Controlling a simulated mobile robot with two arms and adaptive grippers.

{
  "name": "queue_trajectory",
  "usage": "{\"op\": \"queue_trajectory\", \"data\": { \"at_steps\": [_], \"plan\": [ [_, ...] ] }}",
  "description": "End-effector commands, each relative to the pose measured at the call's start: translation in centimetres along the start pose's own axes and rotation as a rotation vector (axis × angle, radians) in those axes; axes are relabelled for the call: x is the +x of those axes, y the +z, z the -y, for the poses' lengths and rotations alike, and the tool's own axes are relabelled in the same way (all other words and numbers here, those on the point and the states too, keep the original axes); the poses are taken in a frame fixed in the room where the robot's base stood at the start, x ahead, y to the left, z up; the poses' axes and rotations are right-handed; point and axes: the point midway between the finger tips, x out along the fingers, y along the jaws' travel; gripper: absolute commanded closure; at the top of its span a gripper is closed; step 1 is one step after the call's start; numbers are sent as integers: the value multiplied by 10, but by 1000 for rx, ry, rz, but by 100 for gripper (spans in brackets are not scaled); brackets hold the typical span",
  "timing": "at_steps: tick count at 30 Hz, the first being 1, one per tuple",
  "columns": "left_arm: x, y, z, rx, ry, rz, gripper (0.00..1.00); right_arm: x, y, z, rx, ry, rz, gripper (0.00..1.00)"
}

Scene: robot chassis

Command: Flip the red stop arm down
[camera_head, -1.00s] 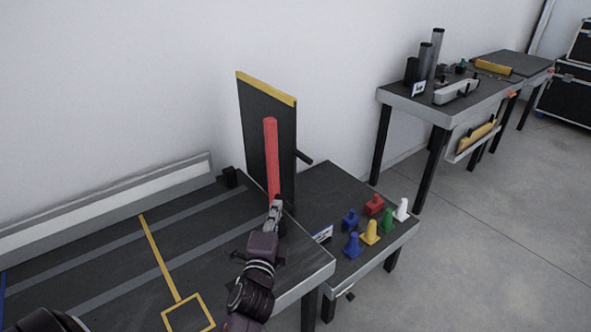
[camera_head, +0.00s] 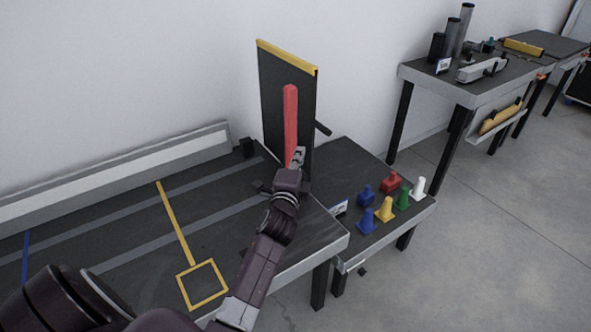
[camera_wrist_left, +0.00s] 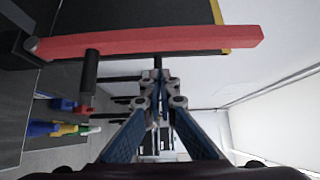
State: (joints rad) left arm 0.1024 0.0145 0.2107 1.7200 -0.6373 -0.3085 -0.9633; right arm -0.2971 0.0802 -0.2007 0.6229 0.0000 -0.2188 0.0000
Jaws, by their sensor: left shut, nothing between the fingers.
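The red stop arm (camera_head: 290,115) stands upright in front of a black panel (camera_head: 308,90) with a yellow top edge. In the left wrist view the red stop arm (camera_wrist_left: 150,40) runs across the top, with its hinge end at the left. A black peg (camera_wrist_left: 90,72) shows beside it. My left gripper (camera_head: 298,155) is shut and empty, at the right side of the arm's lower part in the head view. In the wrist view its fingertips (camera_wrist_left: 158,78) are close to the arm; I cannot tell whether they touch. My right gripper is not in view.
The dark table (camera_head: 120,270) has a yellow line and square. A lower table to the right holds several coloured pieces, including a red block (camera_head: 391,181) and a white cone (camera_head: 418,188). A black rod (camera_head: 323,129) sticks out beside the panel. The wall is close behind.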

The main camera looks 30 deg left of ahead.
Motion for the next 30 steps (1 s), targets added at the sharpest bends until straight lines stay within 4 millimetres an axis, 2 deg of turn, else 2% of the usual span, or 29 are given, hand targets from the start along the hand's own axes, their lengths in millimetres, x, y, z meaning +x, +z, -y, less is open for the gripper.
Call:
{"op": "queue_trajectory", "data": {
  "at_steps": [3, 9, 23, 30],
  "plan": [
    [16, 12, 0, 4, -1, 1, 100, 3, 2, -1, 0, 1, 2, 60],
    [30, 26, 0, 2, 0, 0, 100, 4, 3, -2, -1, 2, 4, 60],
    [33, 28, 0, 0, 1, 0, 100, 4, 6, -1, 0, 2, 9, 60],
    [38, 34, 6, -22, 27, 1, 100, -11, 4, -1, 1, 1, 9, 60]
  ]
}}
